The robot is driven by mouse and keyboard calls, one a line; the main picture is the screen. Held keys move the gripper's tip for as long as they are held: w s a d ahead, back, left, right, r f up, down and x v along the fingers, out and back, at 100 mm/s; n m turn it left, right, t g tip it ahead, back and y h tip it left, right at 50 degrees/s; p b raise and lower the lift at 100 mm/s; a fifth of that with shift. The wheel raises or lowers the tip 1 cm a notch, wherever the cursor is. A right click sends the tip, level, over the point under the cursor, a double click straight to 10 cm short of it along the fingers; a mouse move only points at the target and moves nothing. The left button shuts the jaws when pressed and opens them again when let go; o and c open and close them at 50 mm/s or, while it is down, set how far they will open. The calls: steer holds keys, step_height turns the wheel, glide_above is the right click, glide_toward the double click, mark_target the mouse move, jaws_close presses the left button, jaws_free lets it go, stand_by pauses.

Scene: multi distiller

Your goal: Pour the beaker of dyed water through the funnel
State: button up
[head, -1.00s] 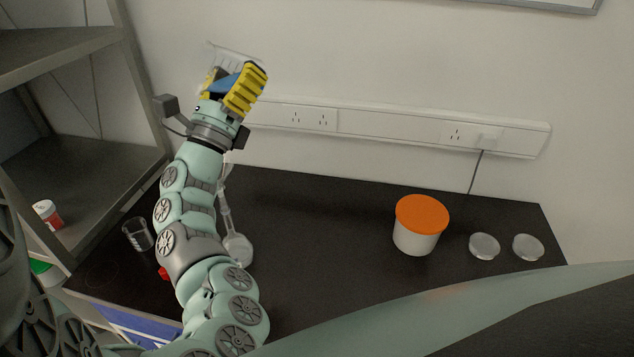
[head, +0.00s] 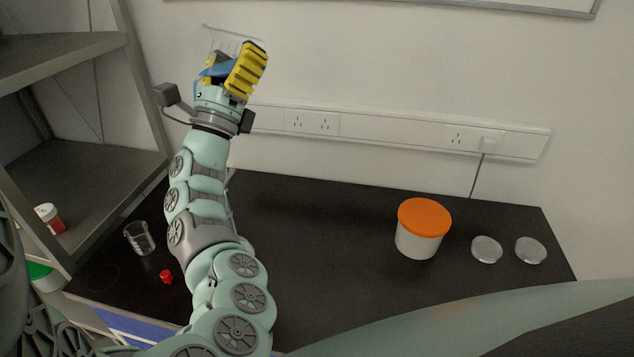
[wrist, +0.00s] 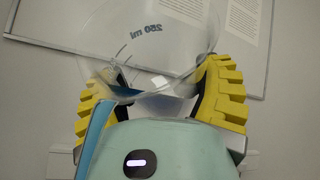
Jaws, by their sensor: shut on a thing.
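My gripper (head: 236,60) is raised high in front of the wall, at the upper left of the head view. It is shut on a clear beaker (head: 226,38), whose rim shows above the yellow fingers. In the wrist view the beaker (wrist: 152,40) sits between both fingers, and its "250 ml" print reads reversed. Blue, seemingly dyed water, shows low in the beaker, and a blue strip runs down at the left; I cannot tell what the strip is. My arm hides most of a clear glass piece (head: 247,243) on the bench. I cannot make out a funnel.
A small clear beaker (head: 140,238) and a red object (head: 166,277) stand on the dark bench (head: 320,240), left of my arm. A white tub with an orange lid (head: 421,230) and two clear dishes (head: 487,250) are right. A shelf (head: 80,180) borders the left.

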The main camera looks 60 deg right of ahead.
steer(key=shift+r, duration=0.5)
